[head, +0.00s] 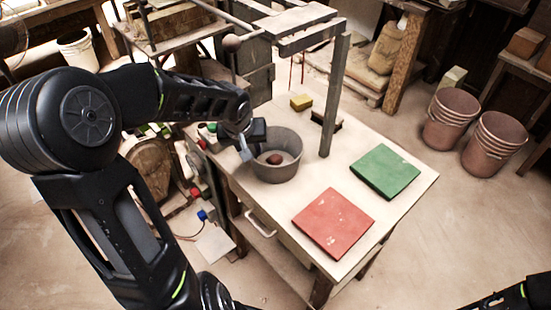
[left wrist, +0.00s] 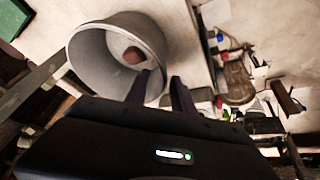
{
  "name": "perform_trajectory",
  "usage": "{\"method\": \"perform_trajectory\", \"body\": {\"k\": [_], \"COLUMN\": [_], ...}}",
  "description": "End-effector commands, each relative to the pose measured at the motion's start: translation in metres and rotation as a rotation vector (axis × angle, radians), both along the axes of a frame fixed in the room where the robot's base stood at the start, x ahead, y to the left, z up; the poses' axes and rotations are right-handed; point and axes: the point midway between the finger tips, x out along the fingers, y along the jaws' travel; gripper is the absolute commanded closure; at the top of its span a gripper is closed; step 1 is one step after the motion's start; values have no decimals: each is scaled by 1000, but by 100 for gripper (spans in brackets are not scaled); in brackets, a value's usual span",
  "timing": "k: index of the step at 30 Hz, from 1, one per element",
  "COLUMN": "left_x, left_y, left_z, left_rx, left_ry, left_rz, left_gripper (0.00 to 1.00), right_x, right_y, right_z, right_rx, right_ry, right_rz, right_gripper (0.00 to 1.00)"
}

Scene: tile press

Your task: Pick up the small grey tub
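The small grey tub (head: 277,172) stands upright on the white table, near its left edge, with a reddish-brown lump (head: 274,159) inside. My left gripper (head: 246,152) is at the tub's left rim. In the left wrist view, the tub (left wrist: 88,58) shows its open mouth with the lump (left wrist: 133,56) in it. The left gripper (left wrist: 160,84) is open there, one finger over the tub's mouth and the other outside, with the wall showing between them. I cannot tell whether either finger touches the wall. Part of my right arm shows at the lower right; its gripper is out of view.
A red tile (head: 333,222) and a green tile (head: 385,171) lie on the table (head: 408,205) right of the tub. A press post (head: 335,95) rises behind it. A yellow block (head: 301,102) lies farther back. Brown buckets (head: 452,120) stand on the floor at right.

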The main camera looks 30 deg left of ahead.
Motion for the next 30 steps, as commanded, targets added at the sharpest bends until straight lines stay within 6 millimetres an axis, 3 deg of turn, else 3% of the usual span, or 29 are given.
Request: {"method": "perform_trajectory", "body": {"k": [12, 30], "left_x": [17, 18], "left_y": [9, 10], "left_z": [-45, -46], "left_rx": [-1, -1], "left_ry": [0, 1], "left_rz": [0, 0], "left_gripper": [70, 70], "right_x": [0, 0], "right_y": [0, 0], "right_z": [-1, -1], "right_rx": [0, 0], "right_ry": [0, 0], "right_rz": [0, 0], "right_gripper": [43, 43]}}
